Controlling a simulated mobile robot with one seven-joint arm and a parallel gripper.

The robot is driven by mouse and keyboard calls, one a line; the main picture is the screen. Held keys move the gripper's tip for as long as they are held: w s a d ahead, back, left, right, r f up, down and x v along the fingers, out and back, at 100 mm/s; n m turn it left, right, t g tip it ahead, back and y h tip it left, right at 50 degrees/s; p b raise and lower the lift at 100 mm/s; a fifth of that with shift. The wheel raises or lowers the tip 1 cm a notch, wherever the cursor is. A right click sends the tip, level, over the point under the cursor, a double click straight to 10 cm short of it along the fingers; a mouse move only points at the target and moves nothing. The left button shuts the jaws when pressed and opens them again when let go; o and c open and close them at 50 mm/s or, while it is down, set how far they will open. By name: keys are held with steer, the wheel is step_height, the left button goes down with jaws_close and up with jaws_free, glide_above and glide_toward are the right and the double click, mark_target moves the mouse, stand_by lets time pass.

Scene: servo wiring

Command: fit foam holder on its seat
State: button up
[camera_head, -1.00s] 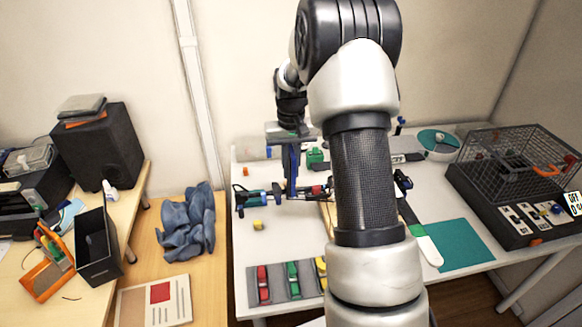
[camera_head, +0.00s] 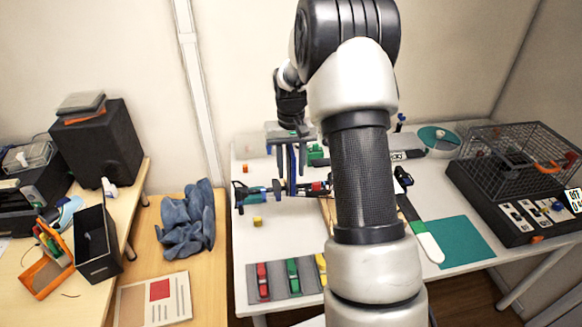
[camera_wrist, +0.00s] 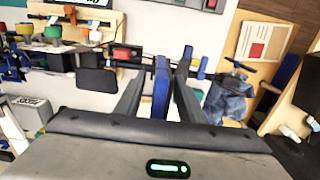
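My gripper (camera_head: 296,193) points down over the left part of the white table, at a dark rod-like assembly (camera_head: 262,194) with blue and red parts. A black square pad (camera_wrist: 97,81) lies left of the fingers in the wrist view, near a red block (camera_wrist: 122,53). My arm hides the middle of the table in the head view.
A small yellow block (camera_head: 257,222) and a grey tray (camera_head: 280,289) with coloured pieces lie in front. A green block (camera_head: 315,156) is behind. A caged device (camera_head: 515,185) and a teal mat (camera_head: 458,243) are at right. Blue cloth (camera_head: 188,222) lies on the left table.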

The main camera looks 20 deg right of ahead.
step_height(320, 180, up, 18)
steer(key=s+a+r+t+p, duration=0.1)
steer(key=s+a+r+t, duration=0.1)
steer(key=s+a+r, duration=0.45)
steer(key=s+a+n+t, duration=0.1)
steer(key=s+a, duration=0.1)
steer(key=s, duration=0.9)
steer(key=s+a+f+n+t+p, duration=0.1)
steer(key=s+a+t, duration=0.1)
steer(key=s, duration=0.9)
steer(key=shift+s+a+t, duration=0.15)
steer(key=shift+a+t, duration=0.15)
steer(key=shift+a, duration=0.1)
steer(key=shift+s+f, duration=0.1)
steer(key=shift+c, duration=0.6)
